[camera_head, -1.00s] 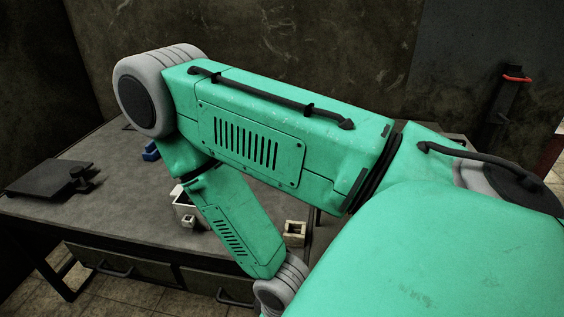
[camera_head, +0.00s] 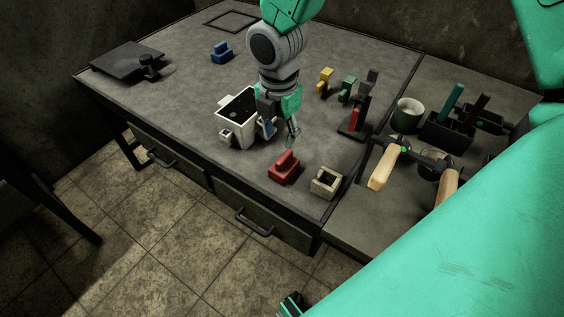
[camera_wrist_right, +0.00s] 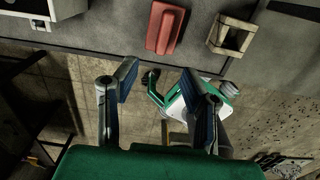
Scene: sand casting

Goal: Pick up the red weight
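The red weight (camera_head: 284,167), a red block with a raised grip, lies on the table near its front edge. It also shows at the top middle of the right wrist view (camera_wrist_right: 163,28). My right gripper (camera_head: 281,131) is above the table, just behind the red weight in the head view. In the wrist view the two blue-padded fingers of the right gripper (camera_wrist_right: 160,92) are spread apart with nothing held, and the red weight is beyond them, apart from the fingers.
A white box (camera_head: 232,128) stands left of the right gripper. A beige hollow block (camera_head: 326,182) lies right of the red weight. Blue (camera_head: 222,52), yellow (camera_head: 325,80) and green (camera_head: 347,88) weights stand farther back. A side table (camera_head: 352,232) holds tools and a cup (camera_head: 407,115).

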